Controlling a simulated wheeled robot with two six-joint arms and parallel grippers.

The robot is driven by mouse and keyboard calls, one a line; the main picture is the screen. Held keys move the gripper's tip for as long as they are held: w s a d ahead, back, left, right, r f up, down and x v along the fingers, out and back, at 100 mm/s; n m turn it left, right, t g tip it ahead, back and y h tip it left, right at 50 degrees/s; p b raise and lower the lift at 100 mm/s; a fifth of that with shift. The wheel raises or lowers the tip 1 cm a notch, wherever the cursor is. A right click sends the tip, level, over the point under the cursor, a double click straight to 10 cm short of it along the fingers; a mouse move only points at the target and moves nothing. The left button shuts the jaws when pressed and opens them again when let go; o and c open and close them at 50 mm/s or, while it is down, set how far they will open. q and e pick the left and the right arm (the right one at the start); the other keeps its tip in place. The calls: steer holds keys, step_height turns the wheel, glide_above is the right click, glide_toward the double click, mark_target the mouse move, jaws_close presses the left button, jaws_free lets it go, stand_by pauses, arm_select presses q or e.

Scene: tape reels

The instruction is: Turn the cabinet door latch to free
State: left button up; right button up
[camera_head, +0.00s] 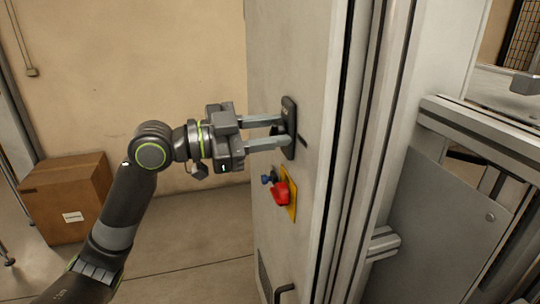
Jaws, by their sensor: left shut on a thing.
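The cabinet door (314,75) is a tall, light grey panel in the middle of the head view. The latch (289,111) is a dark, upright plate on the door. My left gripper (282,132) reaches it from the left, with its two grey fingers level and shut on the latch's handle. The fingertips hide most of the handle, so its exact angle is hard to tell. A short dark slot or mark (303,140) shows on the door just right of the latch. My right gripper is not in view.
A cardboard box (62,190) stands at the left wall. A metal frame (480,125) stands at the right.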

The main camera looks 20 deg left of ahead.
arm_select(q)
steer(key=m+b, duration=0.6)
steer(key=shift+f+m, duration=0.2)
steer(key=shift+m, duration=0.1)
steer(key=m+b, duration=0.2)
steer(key=m, duration=0.1)
steer(key=shift+r, duration=0.1)
steer(key=shift+r+m+b, duration=0.15)
steer(key=shift+m+b, duration=0.65)
steer(key=shift+m, duration=0.6)
steer(key=o, duration=1)
steer(key=shift+w+d, duration=0.1)
steer(key=shift+c, duration=0.2)
